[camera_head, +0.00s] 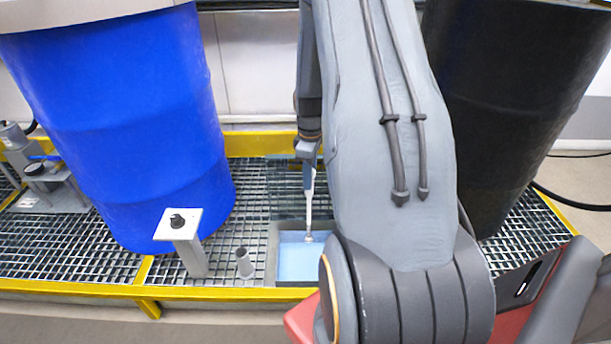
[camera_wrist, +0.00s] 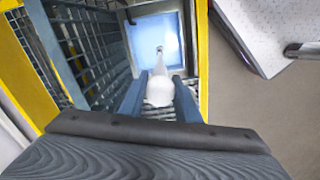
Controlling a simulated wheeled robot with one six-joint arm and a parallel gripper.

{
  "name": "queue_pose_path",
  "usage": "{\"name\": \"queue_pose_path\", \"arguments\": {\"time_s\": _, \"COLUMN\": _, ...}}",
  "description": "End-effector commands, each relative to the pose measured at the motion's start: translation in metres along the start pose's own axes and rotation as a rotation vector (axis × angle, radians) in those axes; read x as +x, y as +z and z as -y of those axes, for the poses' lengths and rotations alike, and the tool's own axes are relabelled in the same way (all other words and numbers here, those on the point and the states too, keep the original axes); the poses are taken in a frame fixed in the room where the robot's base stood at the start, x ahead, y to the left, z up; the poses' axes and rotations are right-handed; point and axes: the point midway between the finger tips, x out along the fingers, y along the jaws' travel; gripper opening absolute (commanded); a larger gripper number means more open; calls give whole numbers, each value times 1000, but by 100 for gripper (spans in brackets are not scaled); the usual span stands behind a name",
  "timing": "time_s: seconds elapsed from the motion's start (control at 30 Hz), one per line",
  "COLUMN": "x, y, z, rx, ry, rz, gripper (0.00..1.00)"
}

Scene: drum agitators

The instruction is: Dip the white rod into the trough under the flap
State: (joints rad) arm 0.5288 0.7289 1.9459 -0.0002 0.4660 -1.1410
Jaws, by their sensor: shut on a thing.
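My gripper (camera_head: 307,172) points down and is shut on the white rod (camera_head: 309,210). The rod hangs nearly upright, with its small grey tip low over the trough. In the wrist view, the rod's thick white end (camera_wrist: 159,90) sits between my fingers (camera_wrist: 159,98), and its thin end shows against the blue liquid. The trough (camera_head: 272,258) is a grey box with pale blue liquid, also in the wrist view (camera_wrist: 192,35). I cannot tell whether the tip touches the liquid. A tinted see-through panel (camera_head: 284,185), seemingly the flap, stands behind the trough, left of the rod.
A blue drum (camera_head: 130,120) stands left and a black drum (camera_head: 510,110) right. A post with a square white top (camera_head: 185,232) and a short grey tube (camera_head: 245,264) stand left of the trough. The grating has a yellow rim (camera_head: 210,294). A pump-like device (camera_head: 38,170) is at far left.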

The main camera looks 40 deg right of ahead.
Motion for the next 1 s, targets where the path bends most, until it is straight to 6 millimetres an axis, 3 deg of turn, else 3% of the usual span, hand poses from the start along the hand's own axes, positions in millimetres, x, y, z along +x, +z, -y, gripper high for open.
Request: {"name": "queue_pose_path", "arguments": {"time_s": 1.0, "x": 129, "y": -1, "z": 1, "rx": 2, "ry": -1, "rz": 0, "gripper": 7}}
